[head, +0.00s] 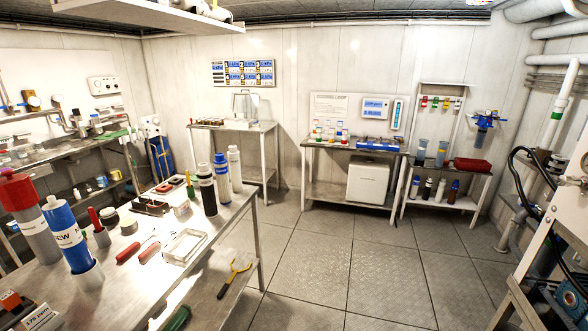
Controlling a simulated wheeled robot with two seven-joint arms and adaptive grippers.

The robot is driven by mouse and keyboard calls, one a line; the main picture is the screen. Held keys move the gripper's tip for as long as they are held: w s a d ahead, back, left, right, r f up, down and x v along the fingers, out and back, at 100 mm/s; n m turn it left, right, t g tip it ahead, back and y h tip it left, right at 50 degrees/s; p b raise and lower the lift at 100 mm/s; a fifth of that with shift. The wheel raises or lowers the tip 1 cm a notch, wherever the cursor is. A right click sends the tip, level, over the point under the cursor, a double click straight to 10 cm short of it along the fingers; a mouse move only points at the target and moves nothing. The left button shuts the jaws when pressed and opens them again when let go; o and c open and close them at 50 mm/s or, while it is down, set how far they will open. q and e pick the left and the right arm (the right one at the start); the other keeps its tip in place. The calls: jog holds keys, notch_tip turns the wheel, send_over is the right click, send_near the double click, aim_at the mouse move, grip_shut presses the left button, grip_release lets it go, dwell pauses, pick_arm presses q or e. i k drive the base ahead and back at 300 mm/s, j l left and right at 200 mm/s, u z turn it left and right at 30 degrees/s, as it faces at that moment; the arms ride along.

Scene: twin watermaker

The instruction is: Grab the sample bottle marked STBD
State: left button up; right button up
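I cannot read a STBD marking on any bottle at this distance. Small bottles with coloured caps (318,133) stand upright on the back table (374,151), below a wall panel. Larger bottles (440,190) stand on the lower shelf of the stand to its right; their labels are too small to read. Neither of my grippers is in view.
The near left workbench (215,226) holds tall blue and white cylinders (222,176), a clear tray (184,246) and red-handled tools (128,252). A red basket (472,165) sits on the right stand. The plate floor (345,262) is clear; a frame with hoses (545,215) borders it right.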

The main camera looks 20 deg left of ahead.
aim_at(21, 152)
jog(key=i+u, duration=0.1)
jog(key=i, duration=1.95)
jog(key=i+u, duration=0.15)
jog(key=i, duration=1.85)
jog(key=i+u, duration=0.3)
jog(key=i+l+u, duration=0.3)
jog(key=i, duration=0.2)
jog(key=i+j+u, duration=0.1)
jog(key=i+u, duration=0.2)
jog(key=u, duration=0.15)
jog(key=i+u, duration=0.3)
jog(key=u, duration=0.15)
jog(key=i+j+u, duration=0.1)
jog(key=i+u, duration=0.6)
jog(key=u, duration=0.2)
